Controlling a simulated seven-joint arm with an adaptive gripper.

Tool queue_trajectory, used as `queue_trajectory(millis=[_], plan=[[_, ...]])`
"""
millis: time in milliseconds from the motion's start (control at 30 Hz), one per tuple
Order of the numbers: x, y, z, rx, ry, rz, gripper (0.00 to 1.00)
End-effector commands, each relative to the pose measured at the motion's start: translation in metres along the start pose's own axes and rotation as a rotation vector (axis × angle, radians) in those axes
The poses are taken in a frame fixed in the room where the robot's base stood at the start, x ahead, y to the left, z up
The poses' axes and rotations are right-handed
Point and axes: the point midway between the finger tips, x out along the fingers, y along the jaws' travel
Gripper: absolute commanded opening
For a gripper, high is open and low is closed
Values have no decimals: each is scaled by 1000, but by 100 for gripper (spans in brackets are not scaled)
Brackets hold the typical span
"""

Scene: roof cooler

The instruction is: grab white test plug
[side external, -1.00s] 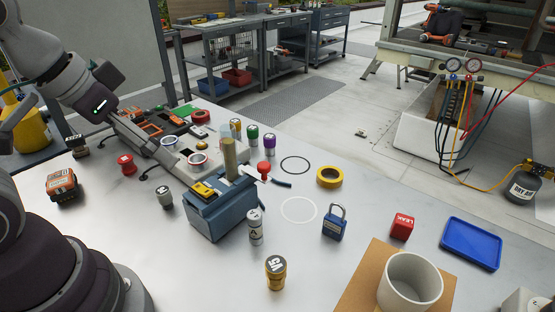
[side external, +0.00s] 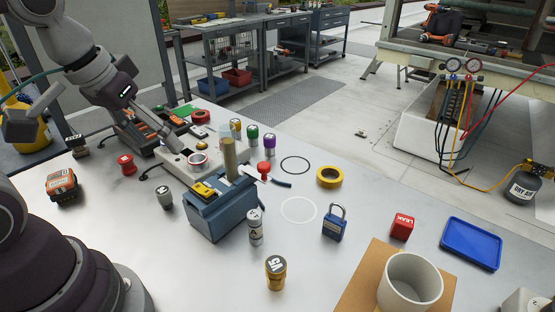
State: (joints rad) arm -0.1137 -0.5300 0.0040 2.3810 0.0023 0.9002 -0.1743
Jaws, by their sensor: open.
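A white capped cylinder with a dark label (side external: 255,228), which looks like the white test plug, stands upright on the table in front of the blue-grey box. A smaller pale grey capped cylinder (side external: 164,197) stands left of the box; I cannot tell for sure which one is the plug meant. My gripper (side external: 172,143) is open and points down and right over the pale tray-like unit at the back left. It is well apart from both cylinders. Its fingertips are small and hard to make out, and I see nothing held.
The blue-grey box (side external: 222,217) carries a yellow device and a brass post. Capped cylinders in green (side external: 251,134) and purple (side external: 270,145) stand behind it. A gold cylinder (side external: 276,273), blue padlock (side external: 334,224) and yellow tape roll (side external: 329,177) stand around. The table's front middle is mostly clear.

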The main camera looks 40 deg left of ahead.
Motion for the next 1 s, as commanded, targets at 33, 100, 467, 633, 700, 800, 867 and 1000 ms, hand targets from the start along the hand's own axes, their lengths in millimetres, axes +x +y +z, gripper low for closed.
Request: queue_trajectory(millis=[33, 100, 467, 633, 700, 800, 867, 1000], plan=[[11, -12, -8, -151, -59, -37, 62], [28, -32, -19, -389, -129, -92, 62], [95, -104, -18, -1090, -306, -275, 62], [125, -107, -6, -1098, -312, -279, 62], [134, -107, -3, -1097, -310, -278, 62], [146, -109, 1, -1096, -309, -278, 62], [157, -111, 4, -1096, -311, -278, 62], [181, -114, 10, -1095, -310, -278, 62]])
